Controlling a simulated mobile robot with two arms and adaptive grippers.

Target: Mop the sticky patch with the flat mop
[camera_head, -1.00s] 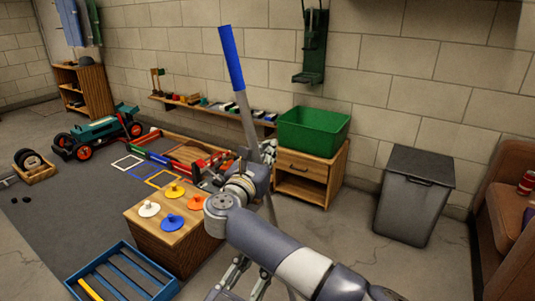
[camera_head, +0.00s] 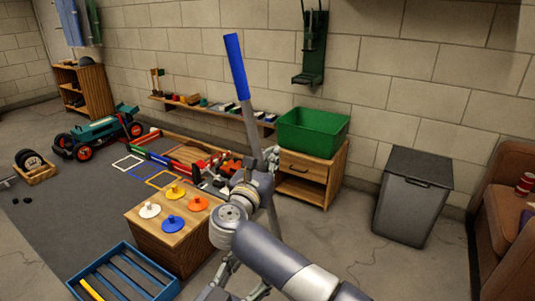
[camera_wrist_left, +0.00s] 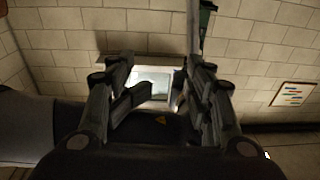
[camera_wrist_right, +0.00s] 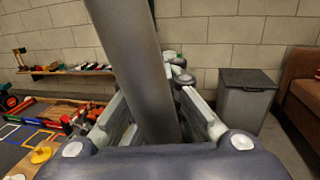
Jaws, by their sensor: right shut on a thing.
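The flat mop's blue grip (camera_head: 236,66) stands upright and slightly tilted in the head view, with a grey shaft (camera_head: 249,125) below it. My right gripper (camera_head: 264,160) is shut on this shaft. In the right wrist view the shaft (camera_wrist_right: 140,70) runs between the fingers. The mop's lower end is hidden behind my right arm. The mop head and the sticky patch cannot be made out. In the left wrist view my left gripper (camera_wrist_left: 155,85) has its fingers apart, with nothing between them that I can tell is held.
A wooden block with coloured knobs (camera_head: 148,242) and a blue slatted crate (camera_head: 163,290) stand left of my right arm. A green bin (camera_head: 313,145) on a wooden cabinet (camera_head: 308,190), a grey trash bin (camera_head: 408,205) and a brown sofa (camera_head: 500,225) stand right. Grey floor (camera_head: 350,240) is clear between.

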